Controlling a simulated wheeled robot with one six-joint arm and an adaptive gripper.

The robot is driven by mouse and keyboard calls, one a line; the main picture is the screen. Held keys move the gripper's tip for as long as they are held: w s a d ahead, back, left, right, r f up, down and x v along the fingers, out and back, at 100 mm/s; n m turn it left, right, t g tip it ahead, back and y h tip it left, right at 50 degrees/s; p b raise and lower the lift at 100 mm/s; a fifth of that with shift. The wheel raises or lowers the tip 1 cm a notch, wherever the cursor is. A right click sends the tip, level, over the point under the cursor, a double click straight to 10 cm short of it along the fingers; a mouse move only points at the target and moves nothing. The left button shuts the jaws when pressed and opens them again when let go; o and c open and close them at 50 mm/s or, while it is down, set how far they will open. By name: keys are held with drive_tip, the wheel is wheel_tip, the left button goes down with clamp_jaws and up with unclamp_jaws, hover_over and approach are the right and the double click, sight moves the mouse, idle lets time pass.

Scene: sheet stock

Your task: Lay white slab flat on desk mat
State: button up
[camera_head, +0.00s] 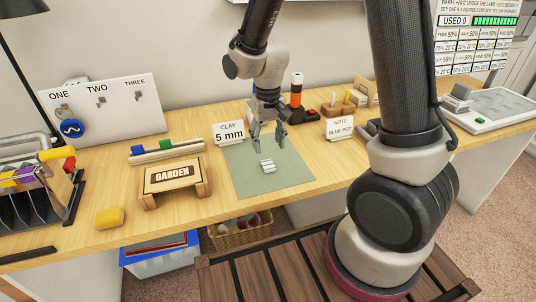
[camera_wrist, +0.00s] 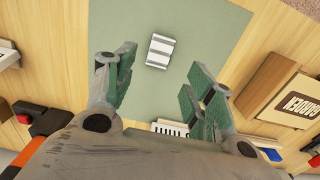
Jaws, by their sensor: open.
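A small white slab (camera_head: 267,165) with grey stripes or grooves lies on the grey-green desk mat (camera_head: 290,174), near the mat's middle. It also shows in the wrist view (camera_wrist: 160,51), apart from both fingers. It looks flat on the mat. My gripper (camera_head: 269,144) points down above the mat, just behind the slab in the head view. In the wrist view my gripper (camera_wrist: 160,68) is open, its fingers spread apart with nothing between them. The slab is unobstructed in both views.
A "CLAY 5 mm" card (camera_head: 229,133) stands at the mat's left and a "NOTE BLUE POT" card (camera_head: 339,128) at its right. A wooden GARDEN stand (camera_head: 174,179) is left of the mat. An orange-and-black bottle (camera_head: 296,97) stands behind. The mat around the slab is clear.

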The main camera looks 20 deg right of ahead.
drive_tip(key=s+d+r+t, duration=0.1)
drive_tip(key=s+d+r, duration=0.35)
drive_tip(key=r, duration=0.35)
drive_tip(key=s+d+r+t, duration=0.1)
drive_tip(key=s+d+r, duration=0.3)
drive_tip(key=r, duration=0.5)
drive_tip(key=s+d+r+t, duration=0.2)
drive_tip(key=s+d+r, duration=0.2)
drive_tip(key=s, duration=0.6)
drive_tip(key=shift+d, duration=1.2)
drive_tip(key=shift+r, duration=0.1)
